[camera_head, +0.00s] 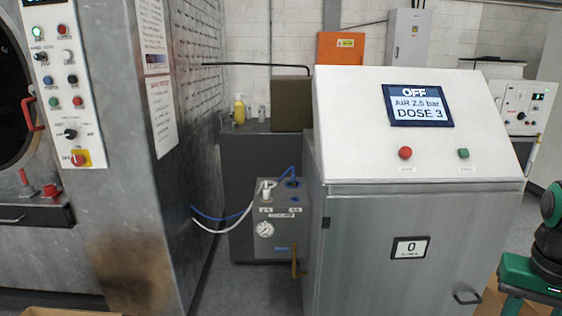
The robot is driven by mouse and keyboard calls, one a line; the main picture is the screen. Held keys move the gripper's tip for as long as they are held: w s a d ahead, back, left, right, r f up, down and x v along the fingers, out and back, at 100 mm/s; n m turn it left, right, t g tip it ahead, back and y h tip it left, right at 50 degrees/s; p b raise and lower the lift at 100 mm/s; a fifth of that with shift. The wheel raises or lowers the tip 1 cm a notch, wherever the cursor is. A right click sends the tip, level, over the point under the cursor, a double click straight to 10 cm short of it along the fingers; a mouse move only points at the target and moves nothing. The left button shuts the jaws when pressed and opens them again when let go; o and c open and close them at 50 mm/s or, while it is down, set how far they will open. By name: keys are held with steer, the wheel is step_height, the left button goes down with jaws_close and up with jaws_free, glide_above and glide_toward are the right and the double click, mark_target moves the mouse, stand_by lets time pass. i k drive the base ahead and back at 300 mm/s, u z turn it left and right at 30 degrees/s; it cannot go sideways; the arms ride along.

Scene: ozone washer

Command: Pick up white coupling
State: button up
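The white coupling (267,188) is small and sits upright on top of the small grey metal unit (276,225), at its left side. A white hose (230,225) leads from it down and left toward the large washer cabinet. A blue coupling (291,182) with a blue hose sits just to its right on the same top. The labels below the two are too small to read. My gripper is not in view.
The control console (415,130), reading "OFF", stands close to the right of the unit. The washer cabinet (125,215) stands left. A dark box (240,160) with a yellow bottle (239,109) is behind. The floor gap (228,285) in front of the unit is narrow.

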mark_target(266, 192)
steer(key=z, duration=1.2)
steer(key=k, duration=1)
steer(key=u, duration=0.8)
steer(key=i, duration=1)
steer(key=z, duration=0.05)
